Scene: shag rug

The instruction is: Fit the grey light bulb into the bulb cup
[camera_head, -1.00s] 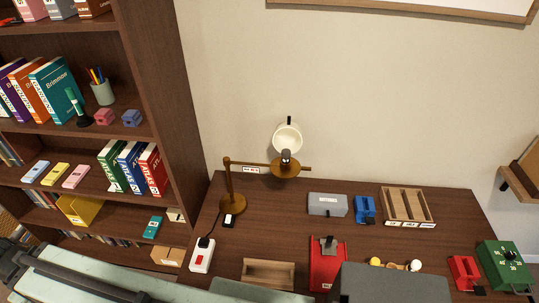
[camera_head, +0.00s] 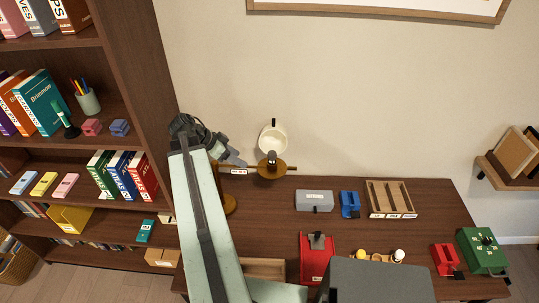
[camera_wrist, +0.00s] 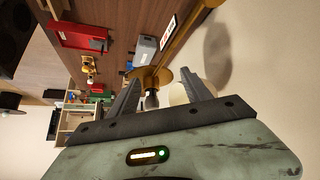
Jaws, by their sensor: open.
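A brass lamp stands on the desk, its round plate (camera_head: 272,169) out to the right below a white shade (camera_head: 273,138). A dark cup-like piece (camera_head: 272,157) rises at the plate; a grey bulb-like tip (camera_wrist: 151,101) shows beside the plate in the wrist view. I cannot tell whether it is seated in the cup. My gripper (camera_head: 238,158) is left of the plate, in front of the wall. In the wrist view my gripper (camera_wrist: 160,79) is open, with the grey tip between its fingers in the picture; I see no contact.
A yellow bulb (camera_head: 361,256) and a white bulb (camera_head: 398,256) are at a holder near the desk's front. A red box (camera_head: 316,258), grey box (camera_head: 315,201) and wooden tray (camera_head: 390,199) stand right of the lamp. A bookshelf (camera_head: 128,60) rises at left.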

